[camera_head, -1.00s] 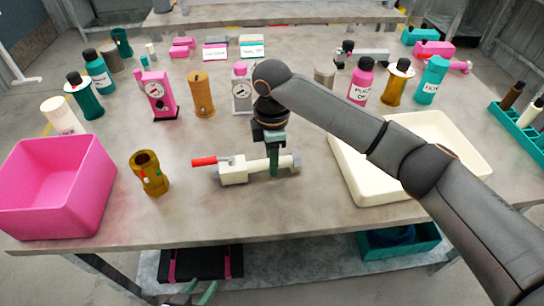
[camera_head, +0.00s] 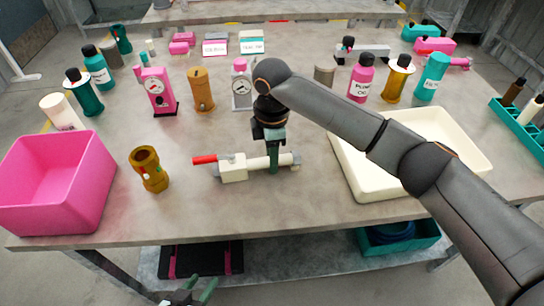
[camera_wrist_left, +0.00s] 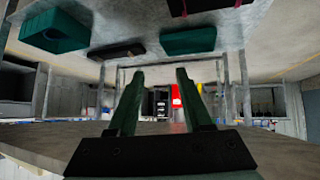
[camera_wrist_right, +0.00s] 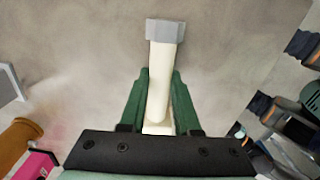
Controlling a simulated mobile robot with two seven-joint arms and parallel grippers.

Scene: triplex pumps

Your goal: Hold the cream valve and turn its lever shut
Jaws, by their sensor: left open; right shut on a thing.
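The cream valve (camera_head: 233,168) lies on the table in the middle of the head view, with its red-gripped lever (camera_head: 205,160) pointing left. My right gripper (camera_head: 273,168) comes down from above and is shut on the valve's pipe, right of its body. The right wrist view shows the cream pipe (camera_wrist_right: 163,75) between the green fingers, with a grey hex end beyond; the lever is hidden there. My left gripper (camera_head: 192,296) is low at the bottom edge of the head view, below the table front. In its wrist view the fingers (camera_wrist_left: 157,78) are apart and empty.
A pink bin (camera_head: 55,190) stands at the left front, and a brass fitting (camera_head: 149,168) stands between it and the lever. A cream tray (camera_head: 365,190) is close on the right. Gauges and bottles stand behind. The table strip in front of the valve is clear.

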